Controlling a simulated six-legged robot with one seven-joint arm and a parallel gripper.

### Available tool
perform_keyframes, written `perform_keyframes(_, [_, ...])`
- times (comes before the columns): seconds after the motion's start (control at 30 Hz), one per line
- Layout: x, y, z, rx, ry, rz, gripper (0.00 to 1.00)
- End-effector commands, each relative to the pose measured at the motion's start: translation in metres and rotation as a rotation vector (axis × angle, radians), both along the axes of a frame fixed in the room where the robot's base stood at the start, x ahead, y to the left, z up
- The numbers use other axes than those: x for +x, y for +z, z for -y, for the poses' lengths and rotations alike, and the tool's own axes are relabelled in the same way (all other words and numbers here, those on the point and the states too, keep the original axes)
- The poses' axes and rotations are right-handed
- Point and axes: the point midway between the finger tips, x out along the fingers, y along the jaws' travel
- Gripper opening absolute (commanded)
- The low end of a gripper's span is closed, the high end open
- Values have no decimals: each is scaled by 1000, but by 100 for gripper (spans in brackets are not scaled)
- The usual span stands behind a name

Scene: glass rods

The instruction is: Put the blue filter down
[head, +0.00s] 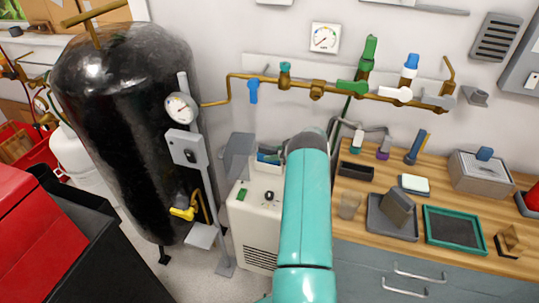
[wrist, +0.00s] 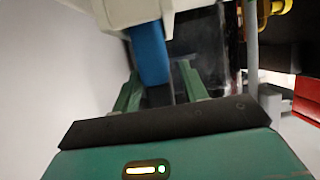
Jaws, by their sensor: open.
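The blue filter appears as a blue block (wrist: 151,52) in the wrist view, against the pale body of the white machine (wrist: 140,10). My gripper (wrist: 159,82) has its two green fingers spread apart, with the blue block's lower end in the gap between them. I cannot tell whether either finger touches it. In the head view my teal arm hides the gripper. A small patch of blue (head: 268,157) shows on top of the white machine (head: 262,215), just left of the arm; I cannot tell whether it is the same filter.
A black tank (head: 125,120) with a gauge and a grey post stands left of the machine. A brass pipe (head: 330,92) with coloured valves runs along the wall. The wooden bench (head: 455,195) at right holds trays, a grey box (head: 480,172) and small items.

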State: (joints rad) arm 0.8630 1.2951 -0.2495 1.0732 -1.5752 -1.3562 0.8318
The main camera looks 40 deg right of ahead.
Motion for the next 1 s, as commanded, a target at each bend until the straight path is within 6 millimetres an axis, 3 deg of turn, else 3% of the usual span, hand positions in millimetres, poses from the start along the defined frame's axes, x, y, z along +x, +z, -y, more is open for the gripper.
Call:
perform_keyframes(0.3, [-57, 27, 31, -2, -4, 0, 43])
perform_keyframes(0.5, [-80, 37, 42, -1, -2, 0, 43])
perform_keyframes(1.0, [-86, 40, 44, 0, -1, 0, 43])
